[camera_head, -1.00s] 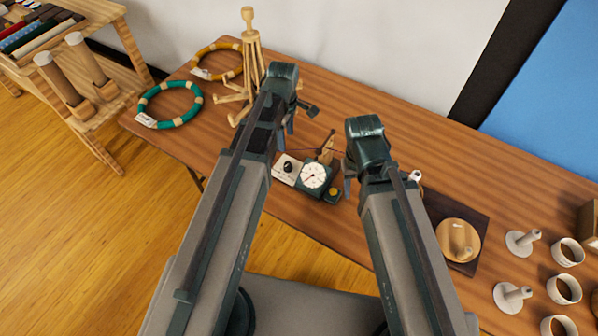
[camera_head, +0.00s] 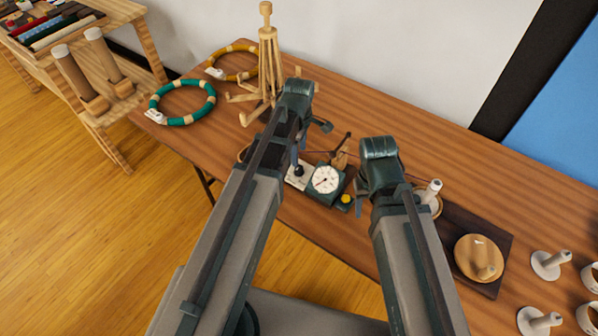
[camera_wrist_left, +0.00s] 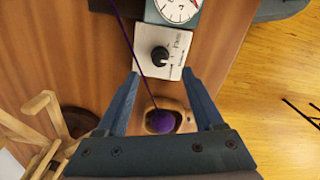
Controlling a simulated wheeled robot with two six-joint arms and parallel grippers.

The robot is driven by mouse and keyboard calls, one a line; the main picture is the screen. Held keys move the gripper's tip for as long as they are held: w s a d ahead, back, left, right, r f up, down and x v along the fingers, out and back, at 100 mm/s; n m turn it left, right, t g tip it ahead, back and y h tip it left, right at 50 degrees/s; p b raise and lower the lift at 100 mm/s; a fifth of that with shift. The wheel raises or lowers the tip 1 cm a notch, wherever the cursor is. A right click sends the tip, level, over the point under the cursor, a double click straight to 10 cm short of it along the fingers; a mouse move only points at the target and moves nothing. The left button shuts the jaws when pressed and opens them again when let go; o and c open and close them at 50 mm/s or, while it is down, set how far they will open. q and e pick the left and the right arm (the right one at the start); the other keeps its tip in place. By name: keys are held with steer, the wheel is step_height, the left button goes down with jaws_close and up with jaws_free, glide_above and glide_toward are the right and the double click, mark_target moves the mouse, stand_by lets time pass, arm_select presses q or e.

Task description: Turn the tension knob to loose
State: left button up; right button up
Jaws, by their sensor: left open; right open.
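The tension knob (camera_wrist_left: 160,55) is a small black dial with a light pointer mark on a white panel (camera_wrist_left: 176,66) with printed markings. In the head view the knob (camera_head: 298,169) sits left of the white round dial (camera_head: 326,179) on a dark green box. My left gripper (camera_wrist_left: 160,74) is open above it; the knob shows just past and between the two fingertips, apparently untouched. In the head view my left gripper (camera_head: 311,140) partly covers the panel. My right gripper (camera_head: 362,195) is open and empty, right of the box.
A wooden bowl with a purple ball (camera_wrist_left: 162,121) lies below my left fingers, and a purple thread runs past the panel. A wooden stand (camera_head: 268,65), a green ring (camera_head: 185,102) and an orange ring (camera_head: 234,62) are at the left. A dark board (camera_head: 495,275) lies right.

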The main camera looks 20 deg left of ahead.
mark_target(299, 167)
arm_select(q)
step_height(299, 167, down, 7)
steer(key=b, duration=0.6)
steer(key=shift+f, duration=0.15)
arm_select(e)
step_height(299, 167, down, 7)
steer(key=shift+f, duration=0.1)
arm_select(q)
jaws_close()
